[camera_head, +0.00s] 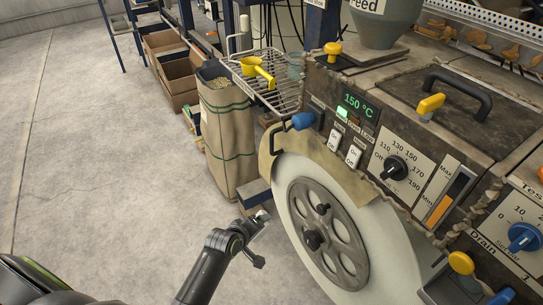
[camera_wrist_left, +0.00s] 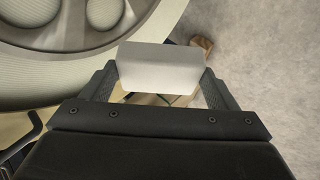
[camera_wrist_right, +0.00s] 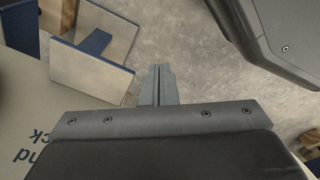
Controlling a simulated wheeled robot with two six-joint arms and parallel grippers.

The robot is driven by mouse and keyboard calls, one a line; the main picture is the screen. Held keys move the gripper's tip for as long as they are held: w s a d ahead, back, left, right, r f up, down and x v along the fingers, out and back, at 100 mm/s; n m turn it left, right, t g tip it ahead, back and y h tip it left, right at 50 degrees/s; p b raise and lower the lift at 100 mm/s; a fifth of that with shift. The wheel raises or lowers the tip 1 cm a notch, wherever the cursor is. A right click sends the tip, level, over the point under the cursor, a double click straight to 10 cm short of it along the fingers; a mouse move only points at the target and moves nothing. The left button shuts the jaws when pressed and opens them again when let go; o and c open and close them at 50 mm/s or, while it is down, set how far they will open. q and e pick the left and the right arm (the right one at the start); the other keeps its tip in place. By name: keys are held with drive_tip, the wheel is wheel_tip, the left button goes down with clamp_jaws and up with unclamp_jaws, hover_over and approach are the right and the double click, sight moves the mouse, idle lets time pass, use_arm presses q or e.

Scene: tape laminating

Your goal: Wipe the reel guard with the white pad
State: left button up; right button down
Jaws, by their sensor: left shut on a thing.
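The white pad (camera_wrist_left: 160,68) is held between the two fingers of my left gripper (camera_wrist_left: 162,82) in the left wrist view. In the head view my left gripper (camera_head: 258,238) is just left of the large pale reel (camera_head: 290,225), below the reel guard. The reel guard (camera_head: 318,153) is the tan cover curving over the top of the reel. The pad appears apart from the guard. My right gripper (camera_wrist_right: 160,84) has its fingers together with nothing between them. It does not show in the head view.
The machine panel (camera_head: 397,140) with knobs and switches stands at the right. A wire rack (camera_head: 285,97) holds a yellow scoop (camera_head: 256,71). A sack (camera_head: 225,130) and cardboard boxes (camera_head: 175,70) stand behind. The floor (camera_head: 95,150) at the left is clear.

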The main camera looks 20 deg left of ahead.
use_arm(q)
drive_tip(key=w+r+t, duration=0.1)
drive_tip(key=r, duration=0.2)
drive_tip(key=w+d+r+n+t+h, duration=0.1)
drive_tip(key=r, duration=0.3)
drive_tip(key=w+r+t+p, duration=0.1)
drive_tip(key=r, duration=0.3)
drive_tip(key=shift+d+n+t+h, duration=0.3)
drive_tip(key=shift+d+t+h, duration=0.05)
drive_tip(key=shift+t+h, duration=0.05)
wheel_tip(320, 180, up, 16)
drive_tip(key=d+n+t+h+p, duration=0.2)
drive_tip(key=t, duration=0.2)
drive_tip(key=d+b+x, duration=0.1)
drive_tip(key=x, duration=0.5)
drive_tip(key=shift+d, duration=0.25)
use_arm(e)
drive_tip(key=s, duration=0.1)
drive_tip(key=s+f, duration=0.1)
drive_tip(key=s, duration=0.1)
drive_tip(key=s+d+f, duration=0.1)
drive_tip(key=shift+s+f, duration=0.1)
drive_tip(key=shift+s, duration=0.05)
use_arm(q)
drive_tip(key=shift+w+d+f, duration=0.15)
drive_tip(key=shift+w+d, duration=0.45)
use_arm(e)
drive_tip(key=shift+d+r, duration=0.1)
drive_tip(key=shift+r, duration=0.1)
